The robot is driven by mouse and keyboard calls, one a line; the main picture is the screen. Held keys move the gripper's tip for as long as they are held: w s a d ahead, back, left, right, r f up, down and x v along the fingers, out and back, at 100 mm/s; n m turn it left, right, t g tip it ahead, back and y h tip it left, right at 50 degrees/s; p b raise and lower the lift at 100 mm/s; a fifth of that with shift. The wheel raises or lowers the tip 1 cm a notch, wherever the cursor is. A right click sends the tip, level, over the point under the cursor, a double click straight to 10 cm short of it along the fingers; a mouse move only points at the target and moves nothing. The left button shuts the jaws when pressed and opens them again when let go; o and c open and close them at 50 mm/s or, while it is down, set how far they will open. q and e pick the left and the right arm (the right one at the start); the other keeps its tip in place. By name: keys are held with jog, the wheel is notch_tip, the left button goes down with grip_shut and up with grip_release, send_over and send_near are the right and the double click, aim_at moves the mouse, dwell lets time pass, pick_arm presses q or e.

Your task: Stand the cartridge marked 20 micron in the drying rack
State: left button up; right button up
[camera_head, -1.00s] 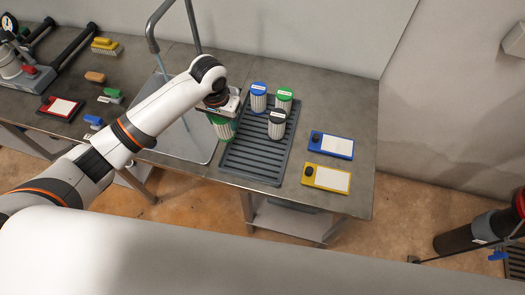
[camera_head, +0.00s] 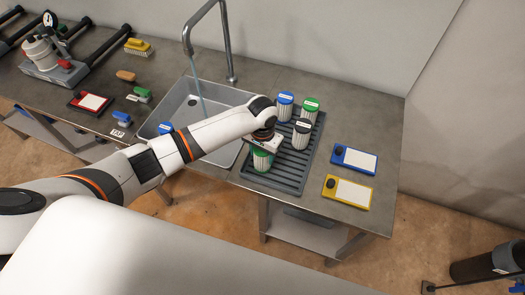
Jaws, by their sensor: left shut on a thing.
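My left gripper (camera_head: 264,142) is shut on a green-banded cartridge (camera_head: 262,160), held roughly upright at the near left part of the dark slatted drying rack (camera_head: 287,184). I cannot tell whether its bottom touches the rack. The gripper and wrist hide its top. My right gripper is not in view.
A sink (camera_head: 188,105) with a tall tap (camera_head: 229,45) and running water is left of the rack. Blue (camera_head: 354,160) and yellow (camera_head: 346,193) trays with white cards lie to the right. Brushes, a red tray (camera_head: 90,102) and a pump-like unit (camera_head: 52,58) are farther left.

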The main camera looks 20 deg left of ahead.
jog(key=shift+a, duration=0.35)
pick_arm(q)
jog(key=shift+f, duration=0.15)
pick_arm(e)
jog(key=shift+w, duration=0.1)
pick_arm(q)
jog(key=o, duration=0.9)
jog(key=shift+o, duration=0.7)
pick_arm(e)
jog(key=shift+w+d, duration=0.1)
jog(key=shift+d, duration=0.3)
pick_arm(q)
notch_tip(320, 180, up, 12)
jog(key=shift+r+b, duration=0.15)
jog(key=shift+b, duration=0.45)
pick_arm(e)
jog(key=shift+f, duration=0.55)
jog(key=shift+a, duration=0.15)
